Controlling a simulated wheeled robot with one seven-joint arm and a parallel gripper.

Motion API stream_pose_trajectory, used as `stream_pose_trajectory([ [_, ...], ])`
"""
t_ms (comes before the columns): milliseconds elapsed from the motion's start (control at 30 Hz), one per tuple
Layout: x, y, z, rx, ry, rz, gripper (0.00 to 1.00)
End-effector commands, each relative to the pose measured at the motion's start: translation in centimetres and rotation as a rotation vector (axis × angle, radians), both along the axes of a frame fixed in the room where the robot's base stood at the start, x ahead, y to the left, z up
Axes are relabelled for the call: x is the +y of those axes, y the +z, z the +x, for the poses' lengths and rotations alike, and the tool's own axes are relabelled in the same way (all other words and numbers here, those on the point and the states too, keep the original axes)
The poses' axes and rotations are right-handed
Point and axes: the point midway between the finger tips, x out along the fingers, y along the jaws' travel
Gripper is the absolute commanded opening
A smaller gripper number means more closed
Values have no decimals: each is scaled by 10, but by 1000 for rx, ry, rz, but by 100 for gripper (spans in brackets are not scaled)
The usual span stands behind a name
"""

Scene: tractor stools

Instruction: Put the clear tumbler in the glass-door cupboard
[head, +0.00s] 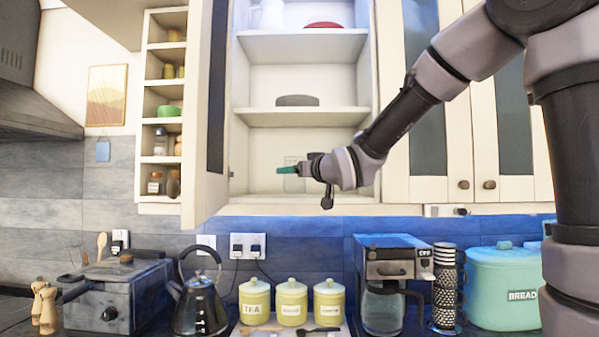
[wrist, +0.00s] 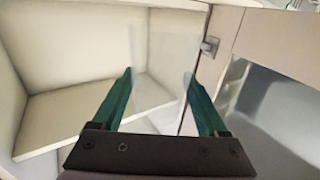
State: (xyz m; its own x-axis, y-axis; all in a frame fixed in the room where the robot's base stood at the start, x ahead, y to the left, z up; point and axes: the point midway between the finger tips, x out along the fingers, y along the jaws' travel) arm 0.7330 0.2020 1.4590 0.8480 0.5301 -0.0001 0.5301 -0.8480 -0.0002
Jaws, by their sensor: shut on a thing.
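The clear tumbler (head: 294,181) is faint and see-through. It also shows in the wrist view (wrist: 163,55) between the green fingers of my gripper (wrist: 160,76). In the head view my gripper (head: 286,171) is shut on the tumbler, in front of or within the lowest compartment of the glass-door cupboard (head: 302,116); I cannot tell how deep. The tumbler's lower end is hard to make out. The cupboard's left door (head: 207,110) stands wide open. The wrist view shows a pale cupboard shelf (wrist: 75,112) and a hinge (wrist: 210,46) beyond the fingers.
A grey dish (head: 297,100) sits on the middle shelf, and a red dish (head: 323,25) and a white jug (head: 268,14) sit above. The lowest compartment shows no other object. Below are a kettle (head: 200,305), yellow canisters (head: 291,302) and a coffee maker (head: 385,285).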

Motion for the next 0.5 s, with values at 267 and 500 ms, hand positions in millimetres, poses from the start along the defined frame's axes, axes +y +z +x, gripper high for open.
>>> stream_pose_trajectory([
  [267,12,0,32,-1,0,0,9],
  [500,22,0,59,0,0,0,9],
])
